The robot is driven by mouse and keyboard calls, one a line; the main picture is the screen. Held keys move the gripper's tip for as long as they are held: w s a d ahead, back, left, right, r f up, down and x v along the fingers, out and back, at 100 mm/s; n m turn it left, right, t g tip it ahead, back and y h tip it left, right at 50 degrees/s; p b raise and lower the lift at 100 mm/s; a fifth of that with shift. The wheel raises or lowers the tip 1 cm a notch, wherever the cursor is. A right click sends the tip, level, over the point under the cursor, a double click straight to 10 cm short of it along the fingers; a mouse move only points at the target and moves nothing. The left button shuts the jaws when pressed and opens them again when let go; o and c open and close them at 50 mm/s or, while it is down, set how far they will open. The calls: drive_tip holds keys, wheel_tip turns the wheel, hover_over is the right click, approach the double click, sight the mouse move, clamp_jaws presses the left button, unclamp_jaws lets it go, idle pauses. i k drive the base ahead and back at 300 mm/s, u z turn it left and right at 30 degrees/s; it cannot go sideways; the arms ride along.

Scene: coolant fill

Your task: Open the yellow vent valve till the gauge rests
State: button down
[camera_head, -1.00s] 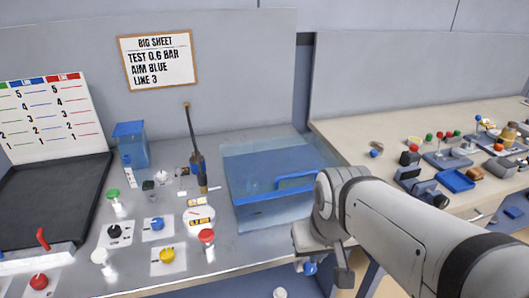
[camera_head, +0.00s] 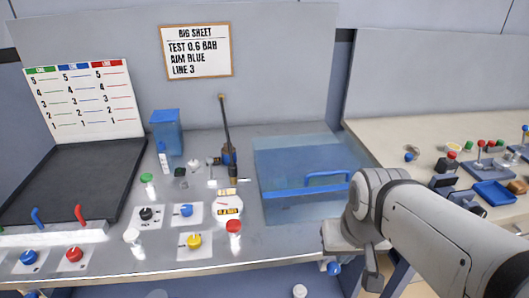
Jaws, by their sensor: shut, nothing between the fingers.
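The yellow vent valve (camera_head: 194,241) is a round knob on a white plate near the bench's front edge. The round white gauge (camera_head: 228,206) lies behind it to the right; its needle is too small to read. My gripper (camera_head: 371,284) hangs at the end of my arm, right of the valve and well apart from it, by the front edge below the tank. Its fingers look closed and empty, though the view of them is poor. Nothing covers the valve.
A red-capped white post (camera_head: 234,228) stands right of the valve. Black (camera_head: 146,214) and blue (camera_head: 187,210) knobs are behind it; a white post (camera_head: 132,236) is to its left. A clear blue tank (camera_head: 300,165) stands behind my arm. A sign (camera_head: 196,50) reads test 0.6 bar, aim blue, line 3.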

sight(194, 241)
drive_tip(key=u, duration=1.2)
drive_tip(key=k, duration=0.9)
drive_tip(key=z, duration=0.35)
drive_tip(key=i, duration=1.35)
drive_tip(key=u, duration=0.65)
